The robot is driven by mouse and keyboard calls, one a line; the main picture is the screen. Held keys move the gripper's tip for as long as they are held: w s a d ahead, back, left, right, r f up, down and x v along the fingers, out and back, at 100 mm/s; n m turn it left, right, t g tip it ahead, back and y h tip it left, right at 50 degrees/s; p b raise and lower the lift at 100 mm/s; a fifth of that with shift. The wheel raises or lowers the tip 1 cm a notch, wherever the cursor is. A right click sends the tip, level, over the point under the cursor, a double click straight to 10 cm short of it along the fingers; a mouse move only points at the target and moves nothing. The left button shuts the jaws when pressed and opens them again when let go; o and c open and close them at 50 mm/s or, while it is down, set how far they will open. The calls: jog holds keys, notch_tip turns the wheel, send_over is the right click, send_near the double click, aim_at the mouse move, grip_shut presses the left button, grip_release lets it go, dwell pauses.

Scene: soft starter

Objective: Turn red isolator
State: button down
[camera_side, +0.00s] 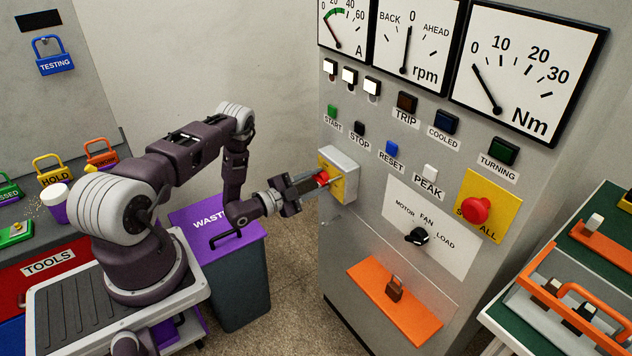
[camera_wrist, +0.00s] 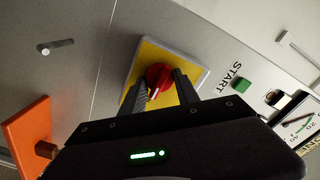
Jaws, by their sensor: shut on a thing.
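The red isolator knob (camera_side: 322,178) sits on a yellow plate (camera_side: 349,189) on the front of a grey box at the left edge of the panel. My gripper (camera_side: 318,181) reaches it from the left, with its fingers at the knob. In the wrist view the red knob (camera_wrist: 158,77) shows between my two fingers (camera_wrist: 160,88), with a white mark on it. The fingers are shut on the knob. The yellow plate (camera_wrist: 150,57) lies behind it. Part of the knob is hidden by the fingers.
The panel holds START (camera_side: 333,111), STOP (camera_side: 360,128) and RESET (camera_side: 392,148) buttons, a red stop-all button (camera_side: 475,210) and a black selector (camera_side: 417,237). A waste bin (camera_side: 240,285) stands below my arm.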

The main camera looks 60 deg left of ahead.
jog(key=c, duration=0.9)
grip_release()
jog(key=s, duration=0.7)
